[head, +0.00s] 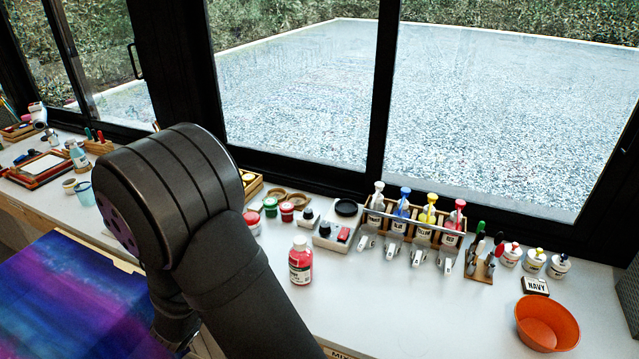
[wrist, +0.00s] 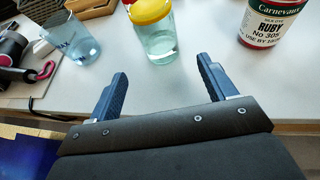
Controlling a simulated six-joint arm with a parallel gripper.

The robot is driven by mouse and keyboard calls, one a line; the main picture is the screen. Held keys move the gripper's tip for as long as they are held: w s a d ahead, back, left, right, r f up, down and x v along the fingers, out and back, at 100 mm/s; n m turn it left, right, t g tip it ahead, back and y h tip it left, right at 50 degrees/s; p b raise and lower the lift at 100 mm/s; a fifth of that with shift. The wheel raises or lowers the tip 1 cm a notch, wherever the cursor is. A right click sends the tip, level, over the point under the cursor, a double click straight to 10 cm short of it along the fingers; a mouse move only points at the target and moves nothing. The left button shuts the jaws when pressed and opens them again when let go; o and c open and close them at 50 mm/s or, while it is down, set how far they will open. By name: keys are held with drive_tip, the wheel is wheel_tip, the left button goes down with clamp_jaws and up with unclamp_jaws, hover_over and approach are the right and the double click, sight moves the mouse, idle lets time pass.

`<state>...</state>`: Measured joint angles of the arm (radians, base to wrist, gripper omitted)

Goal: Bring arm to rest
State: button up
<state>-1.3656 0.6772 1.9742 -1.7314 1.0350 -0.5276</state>
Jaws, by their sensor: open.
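My arm (head: 210,230) fills the middle of the head view, raised over the front edge of the white counter. My gripper (wrist: 162,80) shows in the wrist view, with its two blue fingers spread wide and nothing between them.
The white counter (head: 400,310) runs under the window. A red bottle (head: 300,262), a rack of pump bottles (head: 410,232) and an orange bowl (head: 547,324) stand on it. A blue-purple painted silk (head: 70,300) lies at lower left. Dark window frames rise behind.

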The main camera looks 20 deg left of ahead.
drive_tip(key=x, duration=1.1)
drive_tip(key=shift+w, duration=0.15)
drive_tip(key=shift+r, duration=1.2)
drive_tip(key=shift+f, duration=0.1)
